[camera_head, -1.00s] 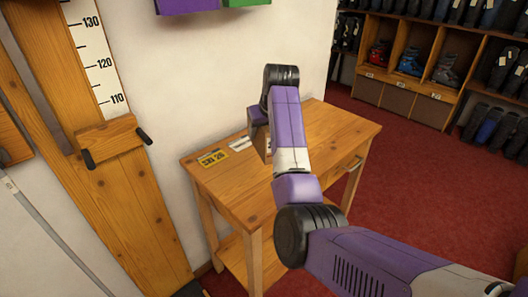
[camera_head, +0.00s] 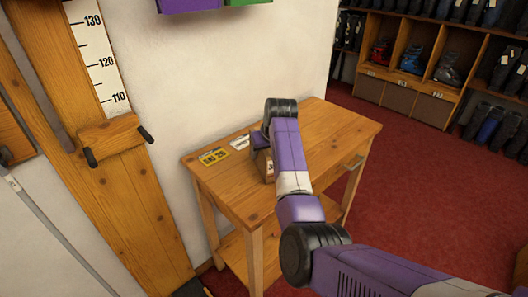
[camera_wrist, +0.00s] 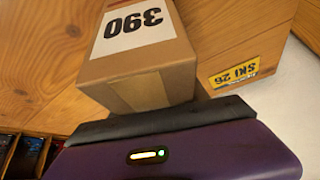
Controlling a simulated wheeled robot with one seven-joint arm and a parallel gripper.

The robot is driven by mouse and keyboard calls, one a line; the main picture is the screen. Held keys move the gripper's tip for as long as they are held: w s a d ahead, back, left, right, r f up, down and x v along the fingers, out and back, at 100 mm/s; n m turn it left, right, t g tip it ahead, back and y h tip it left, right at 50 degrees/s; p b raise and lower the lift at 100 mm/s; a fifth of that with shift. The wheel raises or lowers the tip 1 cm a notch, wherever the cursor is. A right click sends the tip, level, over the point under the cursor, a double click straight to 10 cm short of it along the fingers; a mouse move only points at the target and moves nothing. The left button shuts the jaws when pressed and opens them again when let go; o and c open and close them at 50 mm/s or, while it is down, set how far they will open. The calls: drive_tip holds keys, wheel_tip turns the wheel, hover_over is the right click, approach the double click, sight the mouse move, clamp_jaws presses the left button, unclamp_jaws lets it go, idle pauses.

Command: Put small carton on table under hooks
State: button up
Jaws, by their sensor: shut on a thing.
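The small carton (camera_wrist: 140,88) is a brown box with a white label reading 390, and it fills the upper middle of the wrist view. My gripper (camera_wrist: 165,118) is shut on it. In the head view my gripper (camera_head: 262,143) is over the wooden table (camera_head: 230,192), and a sliver of the carton (camera_head: 266,166) shows beside my arm. The carton is low over the tabletop; I cannot tell whether its base touches. My arm hides most of it. No hooks are clearly visible above the table.
A yellow SKI 26 tag (camera_head: 213,156) and a white card (camera_head: 240,143) lie at the table's wall side. The tabletop's right part is clear. A wooden height gauge (camera_head: 110,130) with pegs stands left. Boot shelves (camera_head: 420,65) stand at the back right.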

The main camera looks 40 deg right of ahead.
drive_tip(key=o, duration=1.6)
wheel_tip(320, 180, up, 10)
drive_tip(key=r, duration=0.1)
hover_over(265, 154)
drive_tip(key=d, duration=0.3)
drive_tip(key=shift+w+f, duration=0.25)
drive_tip(key=shift+w, duration=0.2)
drive_tip(key=shift+d, duration=0.1)
